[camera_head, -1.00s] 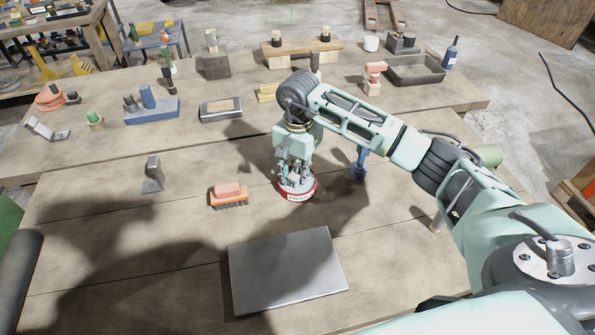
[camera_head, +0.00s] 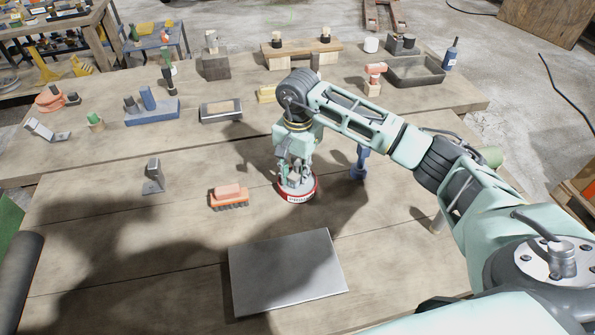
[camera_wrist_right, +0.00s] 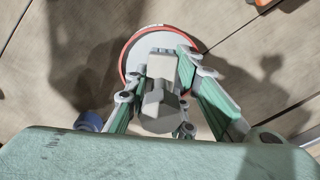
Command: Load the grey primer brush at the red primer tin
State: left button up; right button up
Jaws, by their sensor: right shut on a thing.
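The red primer tin (camera_head: 299,196) stands on the workbench, with a red rim and a white label. My right gripper (camera_head: 296,178) points down over the tin and is shut on the grey primer brush (camera_wrist_right: 161,105). In the right wrist view the tin (camera_wrist_right: 128,52) shows as a red ring with a pale inside around the brush. The brush's lower end is at the tin's mouth; how deep it sits is hidden. My left gripper is in neither view.
An orange brush (camera_head: 229,197) lies left of the tin. A blue stand (camera_head: 359,164) is close on its right. A grey metal plate (camera_head: 288,271) lies in front. A grey metal block (camera_head: 153,176) stands further left. Blocks and a dark tray (camera_head: 415,70) are at the back.

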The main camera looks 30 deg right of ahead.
jog(key=shift+r+p, duration=1.3)
jog(key=shift+r, duration=1.75)
